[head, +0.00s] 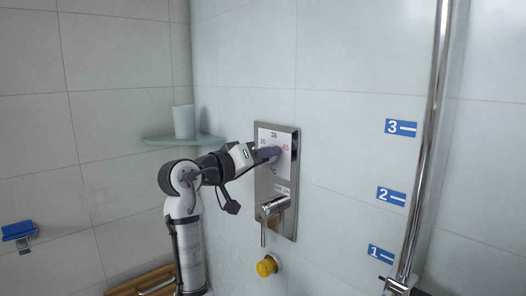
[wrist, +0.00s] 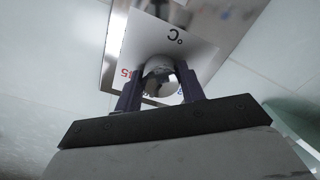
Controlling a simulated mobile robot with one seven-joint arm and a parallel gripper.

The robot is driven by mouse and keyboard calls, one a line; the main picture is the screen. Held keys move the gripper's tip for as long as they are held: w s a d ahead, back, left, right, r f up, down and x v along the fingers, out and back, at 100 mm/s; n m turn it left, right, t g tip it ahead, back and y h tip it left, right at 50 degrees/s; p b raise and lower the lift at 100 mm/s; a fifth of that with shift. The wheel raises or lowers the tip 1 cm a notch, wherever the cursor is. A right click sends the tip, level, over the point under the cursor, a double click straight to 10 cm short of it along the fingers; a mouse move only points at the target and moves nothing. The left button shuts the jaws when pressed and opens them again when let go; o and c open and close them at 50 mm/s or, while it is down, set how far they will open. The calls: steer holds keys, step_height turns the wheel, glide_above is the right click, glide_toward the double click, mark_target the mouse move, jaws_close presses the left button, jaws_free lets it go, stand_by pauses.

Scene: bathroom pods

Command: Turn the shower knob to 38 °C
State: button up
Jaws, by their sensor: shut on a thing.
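The shower knob is a round shiny metal knob (wrist: 160,68), seen in the wrist view between my two fingers. It sits on a white dial plate (head: 268,133) on a metal wall panel (head: 284,228). In the head view, 38 is at the plate's top, a red 45 at right and a blue number at left. My gripper (head: 268,155) reaches the plate from the left and hides most of the knob there. In the wrist view my gripper (wrist: 160,88) is shut on the knob, one finger on each side. The knob's pointer cannot be made out.
A lever handle (head: 265,214) is on the panel below the dial, with a yellow fitting (head: 267,265) lower down. A corner shelf (head: 205,140) holds a pale cup (head: 183,122). A chrome rail (head: 428,140) stands at right beside blue number signs (head: 401,128).

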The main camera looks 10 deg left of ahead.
steer(key=shift+n+p, duration=0.35)
steer(key=shift+n, duration=0.45)
steer(key=o, duration=1)
steer(key=shift+c, duration=0.2)
steer(key=b+v, duration=0.3)
steer(key=v, duration=1.1)
steer(key=shift+b, duration=0.35)
steer(key=shift+w+a, duration=0.1)
